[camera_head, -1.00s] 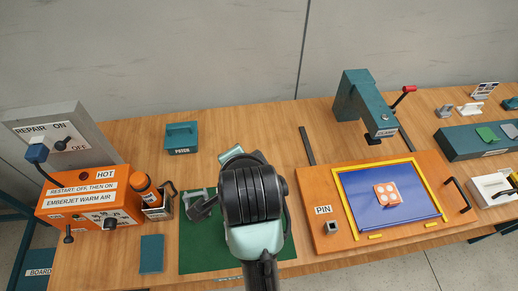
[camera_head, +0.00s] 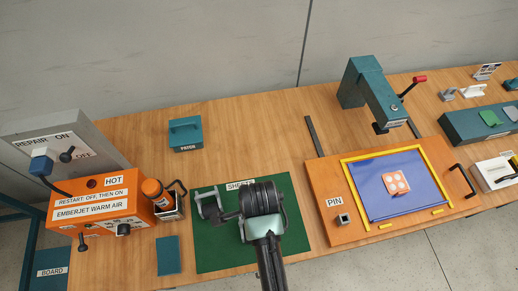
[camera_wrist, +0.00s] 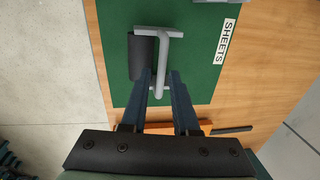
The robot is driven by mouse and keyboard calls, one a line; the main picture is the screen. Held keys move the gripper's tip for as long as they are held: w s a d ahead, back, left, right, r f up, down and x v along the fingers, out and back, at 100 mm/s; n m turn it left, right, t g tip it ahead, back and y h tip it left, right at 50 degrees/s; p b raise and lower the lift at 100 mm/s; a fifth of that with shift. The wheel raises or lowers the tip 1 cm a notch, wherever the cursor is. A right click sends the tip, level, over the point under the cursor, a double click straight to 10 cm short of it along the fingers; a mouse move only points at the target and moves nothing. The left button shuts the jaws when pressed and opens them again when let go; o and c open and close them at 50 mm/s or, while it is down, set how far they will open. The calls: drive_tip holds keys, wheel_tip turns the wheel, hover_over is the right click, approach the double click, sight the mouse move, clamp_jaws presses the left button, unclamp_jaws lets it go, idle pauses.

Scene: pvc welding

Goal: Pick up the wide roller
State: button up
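A roller with a dark cylinder (camera_wrist: 143,57) and a light grey frame and handle (camera_wrist: 162,72) lies on the green mat (camera_wrist: 195,75). In the head view the roller (camera_head: 208,203) is at the upper left of the mat, just left of my gripper. My gripper (camera_wrist: 161,82) has its two dark blue fingers apart, one on each side of the grey handle. I see a narrow gap between fingers and handle, but contact is hard to judge. In the head view my wrist hides the mat's middle and part of the fingers.
An orange board with a blue plate (camera_head: 380,185) and a teal clamp press (camera_head: 368,88) are to the right.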

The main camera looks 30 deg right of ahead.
drive_tip(key=shift+w+a+f, duration=0.1)
drive_tip(key=shift+w+f, duration=0.15)
drive_tip(key=shift+f, duration=0.85)
drive_tip(key=shift+w+f, duration=0.2)
drive_tip(key=shift+f, duration=0.9)
clamp_jaws()
